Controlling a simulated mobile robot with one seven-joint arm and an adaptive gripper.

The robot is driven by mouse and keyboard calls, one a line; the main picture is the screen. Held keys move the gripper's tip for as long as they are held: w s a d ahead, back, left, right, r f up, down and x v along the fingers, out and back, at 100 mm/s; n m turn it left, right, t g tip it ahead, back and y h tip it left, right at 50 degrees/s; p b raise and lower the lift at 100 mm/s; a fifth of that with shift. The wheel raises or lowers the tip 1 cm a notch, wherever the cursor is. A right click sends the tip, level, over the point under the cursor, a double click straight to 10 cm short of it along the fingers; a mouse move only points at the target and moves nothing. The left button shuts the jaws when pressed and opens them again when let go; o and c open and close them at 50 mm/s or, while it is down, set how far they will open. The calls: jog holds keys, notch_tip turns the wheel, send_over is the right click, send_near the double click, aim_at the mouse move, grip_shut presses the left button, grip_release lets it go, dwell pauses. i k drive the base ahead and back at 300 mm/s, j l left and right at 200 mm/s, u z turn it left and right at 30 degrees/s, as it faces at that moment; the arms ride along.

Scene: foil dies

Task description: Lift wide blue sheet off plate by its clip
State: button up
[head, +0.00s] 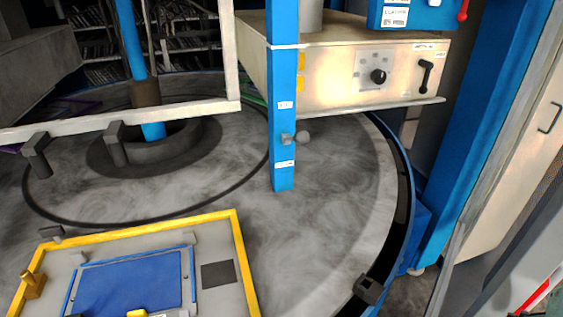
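The wide blue sheet (128,284) lies flat on a grey plate (214,244) at the lower left of the head view. The plate has a raised yellow border. A small yellow piece (137,313), which looks like the clip, sits at the sheet's near edge, partly cut off by the bottom of the picture. Thin blue strips run along the sheet's sides. A dark square patch (218,274) is on the plate to the right of the sheet. My gripper is not in view.
The plate rests on a large round grey table (330,215). A blue upright post (284,160) and a beige control box (345,78) stand beyond it. A dark block (367,290) sits at the table's right rim.

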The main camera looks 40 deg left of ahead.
aim_at(152, 284)
jog(key=u, duration=2.9)
jog(key=j+z, duration=0.3)
jog(key=j, duration=0.3)
jog(key=j+z, duration=0.3)
jog(key=j, duration=0.35)
jog(key=j+z, duration=0.25)
jog(key=j, duration=0.3)
jog(key=i+j+z, duration=0.1)
jog(key=j+z, duration=0.15)
jog(key=j, duration=0.25)
jog(key=i, duration=0.15)
